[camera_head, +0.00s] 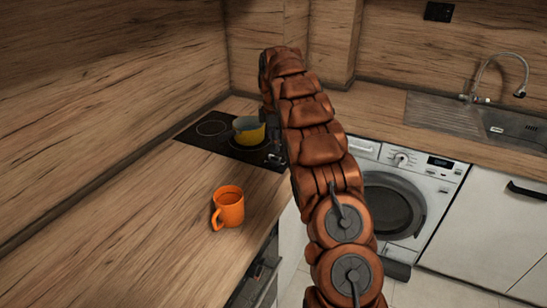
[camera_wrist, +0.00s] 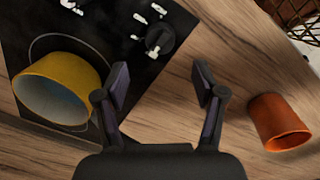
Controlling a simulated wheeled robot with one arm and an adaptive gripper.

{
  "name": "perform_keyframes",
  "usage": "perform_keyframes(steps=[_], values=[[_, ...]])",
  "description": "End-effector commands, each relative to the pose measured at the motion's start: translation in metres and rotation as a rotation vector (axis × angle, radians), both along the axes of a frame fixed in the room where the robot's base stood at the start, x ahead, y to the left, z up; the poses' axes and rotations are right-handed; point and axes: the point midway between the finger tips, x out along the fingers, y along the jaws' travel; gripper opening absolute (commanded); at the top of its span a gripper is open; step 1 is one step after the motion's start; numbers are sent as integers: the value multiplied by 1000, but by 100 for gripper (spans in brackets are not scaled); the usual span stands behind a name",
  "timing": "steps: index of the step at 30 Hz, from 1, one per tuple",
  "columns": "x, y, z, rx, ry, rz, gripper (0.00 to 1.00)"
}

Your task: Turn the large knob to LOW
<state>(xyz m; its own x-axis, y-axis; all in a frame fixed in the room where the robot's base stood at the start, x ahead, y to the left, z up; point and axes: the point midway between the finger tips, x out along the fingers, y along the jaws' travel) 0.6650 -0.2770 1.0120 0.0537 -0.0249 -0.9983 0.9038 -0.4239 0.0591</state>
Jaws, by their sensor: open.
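A round dark knob (camera_wrist: 160,38) with a pale marking at its lower left edge sits on the black cooktop (camera_wrist: 115,60) in the wrist view. Several small white marks lie around it, too small to read, so its setting cannot be told. My gripper (camera_wrist: 162,84) is open and empty, its two fingers apart, with the knob above the gap between them in the picture. The fingers do not appear to touch the knob. In the head view the cooktop (camera_head: 212,128) shows left of my arm, which hides part of its right side and most of my gripper.
A yellow pot (camera_head: 249,130) stands on the cooktop and shows left of my gripper in the wrist view (camera_wrist: 58,82). An orange mug (camera_head: 229,206) stands on the wooden counter (camera_head: 150,220). A washing machine (camera_head: 410,185) and sink (camera_head: 515,125) are to the right.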

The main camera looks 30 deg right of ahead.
Motion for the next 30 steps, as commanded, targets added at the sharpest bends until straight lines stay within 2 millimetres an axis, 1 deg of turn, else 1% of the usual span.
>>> perform_keyframes(steps=[2, 8, 12, 18, 23, 30], values=[[0, 0, -4, 1, 3, 2, 69], [0, 0, -24, 1, 4, 1, 69], [1, 0, -46, 3, 6, 0, 69], [3, -1, -68, 2, 4, 0, 69], [3, -1, -76, 1, 3, 0, 69], [3, -1, -77, 1, 2, 0, 69]])
